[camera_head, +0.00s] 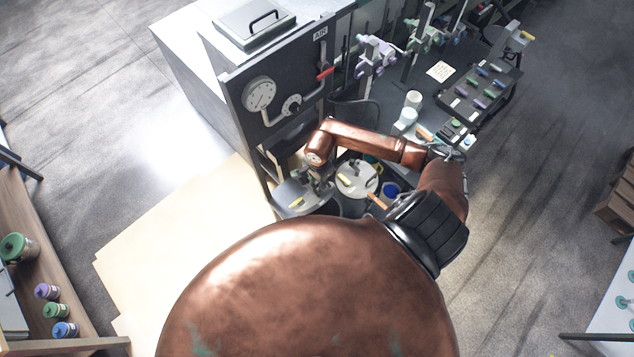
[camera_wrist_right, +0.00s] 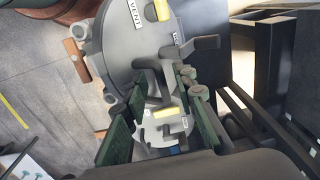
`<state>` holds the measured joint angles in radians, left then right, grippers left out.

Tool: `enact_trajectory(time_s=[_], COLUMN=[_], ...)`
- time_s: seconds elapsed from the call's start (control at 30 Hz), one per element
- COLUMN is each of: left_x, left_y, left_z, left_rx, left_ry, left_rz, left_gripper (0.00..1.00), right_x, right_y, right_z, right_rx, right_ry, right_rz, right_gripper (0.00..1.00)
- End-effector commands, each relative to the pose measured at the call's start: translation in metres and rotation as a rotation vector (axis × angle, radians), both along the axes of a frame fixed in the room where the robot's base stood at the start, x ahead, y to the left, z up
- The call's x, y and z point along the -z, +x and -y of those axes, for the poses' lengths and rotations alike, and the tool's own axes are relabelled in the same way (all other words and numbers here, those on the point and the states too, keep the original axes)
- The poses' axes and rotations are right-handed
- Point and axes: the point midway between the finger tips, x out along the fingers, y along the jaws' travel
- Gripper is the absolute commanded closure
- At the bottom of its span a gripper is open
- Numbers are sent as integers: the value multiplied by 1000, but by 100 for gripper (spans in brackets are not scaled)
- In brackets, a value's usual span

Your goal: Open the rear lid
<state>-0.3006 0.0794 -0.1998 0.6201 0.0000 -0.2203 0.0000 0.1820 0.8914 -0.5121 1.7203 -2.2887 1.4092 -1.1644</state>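Two round grey lids show on vessels beside the dark panel in the head view. One lid (camera_head: 362,172) has a dark handle and a yellow tag; the other (camera_head: 290,190) is at its left, partly hidden by my right gripper (camera_head: 318,181). I cannot tell which one is the rear lid. In the wrist view a grey lid with a VENT label (camera_wrist_right: 115,38) fills the top. A smaller grey piece with a yellow label (camera_wrist_right: 168,131) shows below it. The right gripper's dark green fingers (camera_wrist_right: 158,115) are apart, on either side of grey handle-like parts; contact is unclear. My left gripper is out of view.
A dark panel with a gauge (camera_head: 259,95) and red lever (camera_head: 325,72) stands behind the vessels. A handled box lid (camera_head: 252,24) lies at the top.

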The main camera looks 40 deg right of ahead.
Motion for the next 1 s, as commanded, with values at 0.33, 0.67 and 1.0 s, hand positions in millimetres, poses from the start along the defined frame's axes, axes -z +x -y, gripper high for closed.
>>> enact_trajectory(time_s=[0.33,0.67,1.0], left_x=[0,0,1], left_y=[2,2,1], left_z=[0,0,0], left_rx=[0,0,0], left_ry=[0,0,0], left_rz=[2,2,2], left_gripper=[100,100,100], right_x=[-1,-1,-1], right_y=[0,0,2], right_z=[0,0,-1], right_rx=[0,1,0], right_ry=[0,1,2], right_rz=[0,1,0], right_gripper=[97,100,100])
